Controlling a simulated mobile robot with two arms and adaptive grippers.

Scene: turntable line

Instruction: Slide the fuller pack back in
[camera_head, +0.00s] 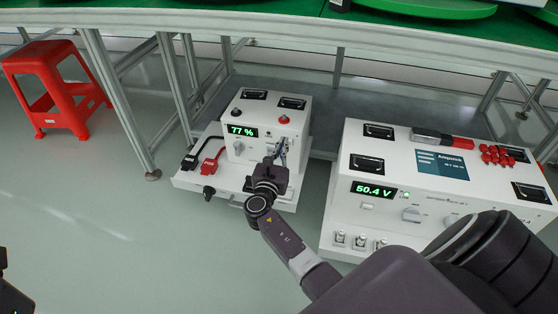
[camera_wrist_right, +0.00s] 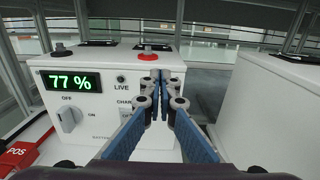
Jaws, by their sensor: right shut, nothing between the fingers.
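A white battery pack (camera_head: 262,118) with a green 77 % display stands on a white tray (camera_head: 225,190) at the low shelf, in the middle of the head view. The pack also shows in the right wrist view (camera_wrist_right: 105,110), with its knob at left and a red button on top. My right gripper (camera_head: 279,150) is in front of the pack's right front side. In the right wrist view the gripper (camera_wrist_right: 165,90) is shut and empty, its fingertips hiding part of the front panel. I cannot tell whether they touch it. Dark parts at the lower left edge may be my left gripper (camera_head: 14,298).
A larger white unit (camera_head: 400,215) reading 50.4 V stands at right, with a gap between it and the pack. Black and red plugs (camera_head: 212,160) lie on the tray's left side. A red stool (camera_head: 55,85) stands at left. Metal table legs flank the shelf; floor in front is clear.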

